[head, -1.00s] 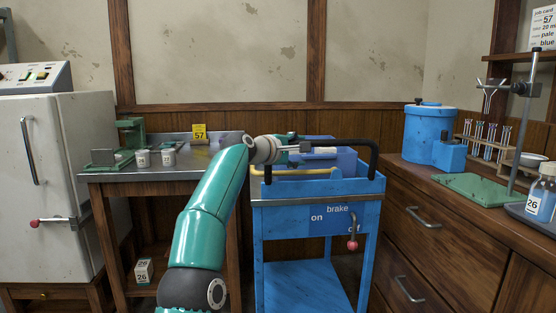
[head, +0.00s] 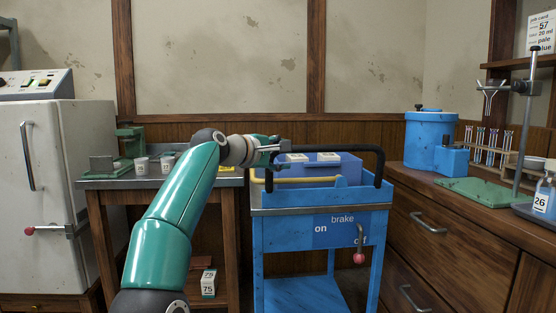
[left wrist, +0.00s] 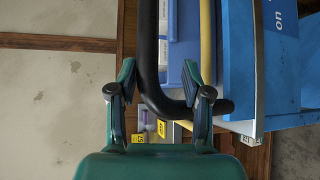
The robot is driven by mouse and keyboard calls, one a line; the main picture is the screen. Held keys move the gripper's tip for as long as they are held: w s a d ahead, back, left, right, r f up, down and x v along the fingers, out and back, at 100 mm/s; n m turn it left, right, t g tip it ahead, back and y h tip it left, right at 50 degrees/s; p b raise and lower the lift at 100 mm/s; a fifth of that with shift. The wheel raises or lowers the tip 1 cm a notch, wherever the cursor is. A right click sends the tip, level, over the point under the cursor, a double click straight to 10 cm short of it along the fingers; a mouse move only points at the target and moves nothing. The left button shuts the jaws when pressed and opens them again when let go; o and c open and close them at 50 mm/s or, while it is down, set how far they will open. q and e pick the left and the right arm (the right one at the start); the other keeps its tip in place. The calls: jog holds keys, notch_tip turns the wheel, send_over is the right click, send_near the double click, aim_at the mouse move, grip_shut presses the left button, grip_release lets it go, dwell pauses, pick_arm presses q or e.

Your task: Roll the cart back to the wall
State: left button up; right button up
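The blue cart (head: 321,202) stands in the middle of the head view, with a black bent handle (head: 378,165) at its top. Its brake plate reads "on" and "off". The brake lever with a pink knob (head: 359,258) hangs down at the "off" side, partly covering that word. My left gripper (head: 283,150) is at the left end of the handle. In the left wrist view, its two fingers (left wrist: 165,100) are apart, with the black handle (left wrist: 149,50) passing between or just beyond them. I cannot tell whether they touch it. My right gripper is not in view.
The cart carries a blue box (head: 335,169) and a yellow rail (head: 300,180). A metal-topped bench (head: 104,184) stands to the left, beside a white cabinet (head: 50,200). A wooden counter (head: 430,235) with glassware closely flanks the cart's right. The panelled wall (head: 220,50) is behind.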

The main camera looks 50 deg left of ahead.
pick_arm(q)
jog(key=shift+s+d, duration=0.15)
jog(key=shift+s, duration=0.5)
jog(key=shift+r, duration=0.1)
jog(key=v, duration=1.2)
